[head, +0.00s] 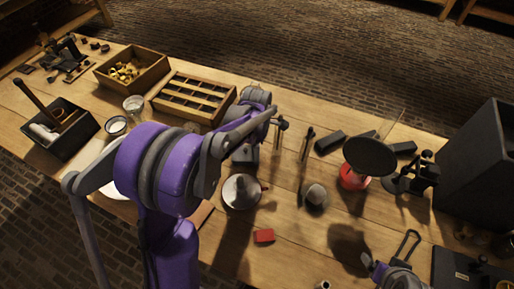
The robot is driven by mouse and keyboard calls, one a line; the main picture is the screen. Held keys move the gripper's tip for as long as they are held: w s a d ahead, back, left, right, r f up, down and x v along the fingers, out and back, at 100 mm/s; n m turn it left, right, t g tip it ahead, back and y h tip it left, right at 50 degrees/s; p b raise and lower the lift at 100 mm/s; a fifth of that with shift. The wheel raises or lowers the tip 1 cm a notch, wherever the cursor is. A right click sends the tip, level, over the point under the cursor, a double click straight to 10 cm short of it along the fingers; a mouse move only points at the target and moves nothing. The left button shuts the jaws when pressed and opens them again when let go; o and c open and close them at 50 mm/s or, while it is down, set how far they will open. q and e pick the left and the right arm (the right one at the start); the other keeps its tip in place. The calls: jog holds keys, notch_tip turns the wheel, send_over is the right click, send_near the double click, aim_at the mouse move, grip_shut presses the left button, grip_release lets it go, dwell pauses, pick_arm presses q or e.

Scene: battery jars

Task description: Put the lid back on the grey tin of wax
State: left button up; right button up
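A round grey open-looking container (241,191), which may be the wax tin, stands near the middle of the table. A smaller grey rounded piece (315,197) is to its right; I cannot tell whether it is a tin or a lid. My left arm comes in large from the lower left, and its gripper (246,153) is just behind the round container, apart from it in the picture. Its fingertips are too small and dark to read. My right gripper (382,270) is at the bottom right edge, partly cut off, with its finger state unclear.
A dark disc (370,156) sits above a red base (352,178). A red block (264,236) lies in front. A slotted wooden tray (193,98), brass-filled box (131,72) and black tray (60,130) are left. A black case (480,160) blocks the right.

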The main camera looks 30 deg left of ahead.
jog(key=shift+f, duration=0.15)
dwell(0.5)
pick_arm(q)
jog(key=o, duration=1.1)
jog(key=shift+r, duration=0.1)
jog(key=shift+r+p, duration=1.55)
jog(key=shift+r, duration=1.85)
pick_arm(e)
jog(key=r, duration=0.1)
jog(key=w+r, duration=0.1)
jog(key=r, duration=0.2)
jog(key=shift+w+r, duration=0.3)
